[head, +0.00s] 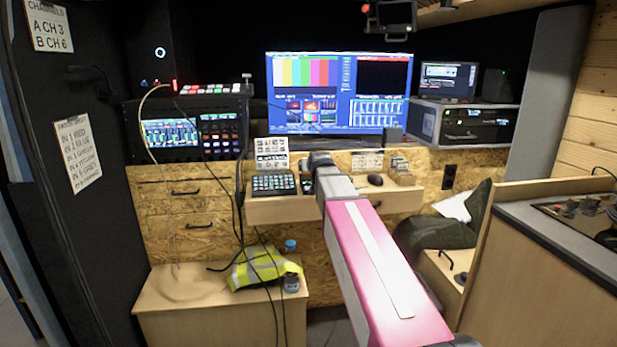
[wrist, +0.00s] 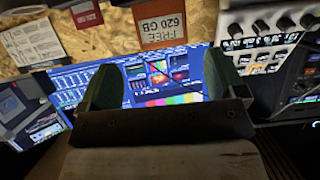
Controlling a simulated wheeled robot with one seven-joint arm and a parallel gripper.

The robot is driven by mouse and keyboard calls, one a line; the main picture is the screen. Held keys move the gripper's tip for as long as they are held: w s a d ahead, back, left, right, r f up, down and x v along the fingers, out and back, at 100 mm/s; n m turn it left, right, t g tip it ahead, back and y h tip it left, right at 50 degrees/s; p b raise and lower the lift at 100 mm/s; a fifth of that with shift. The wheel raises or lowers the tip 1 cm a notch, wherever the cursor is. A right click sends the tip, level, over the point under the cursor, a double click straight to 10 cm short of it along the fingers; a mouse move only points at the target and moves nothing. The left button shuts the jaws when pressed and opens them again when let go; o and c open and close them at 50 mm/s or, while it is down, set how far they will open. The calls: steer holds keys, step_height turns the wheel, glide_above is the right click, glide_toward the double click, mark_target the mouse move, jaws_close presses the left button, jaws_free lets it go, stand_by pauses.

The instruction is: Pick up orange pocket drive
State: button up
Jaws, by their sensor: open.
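Behind the gap is the lit monitor, which also shows in the head view (head: 338,92). In the head view my pink and grey arm reaches over the narrow desk shelf (head: 290,208). Its far end is above the shelf's middle, and the fingertips are not clear there. The arm hides part of the shelf.
A keypad (head: 273,184) lies on the shelf's left part, with a mouse (head: 375,180) on the right. A yellow vest (head: 262,268) lies on a low cabinet at left.

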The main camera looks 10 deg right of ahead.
mark_target(308, 175)
steer(key=x, duration=0.6)
steer(key=shift+w+a+f, duration=0.1)
steer(key=shift+a+f, duration=0.1)
steer(key=shift+f, duration=0.1)
steer(key=shift+c, duration=0.3)
steer(key=c, duration=1)
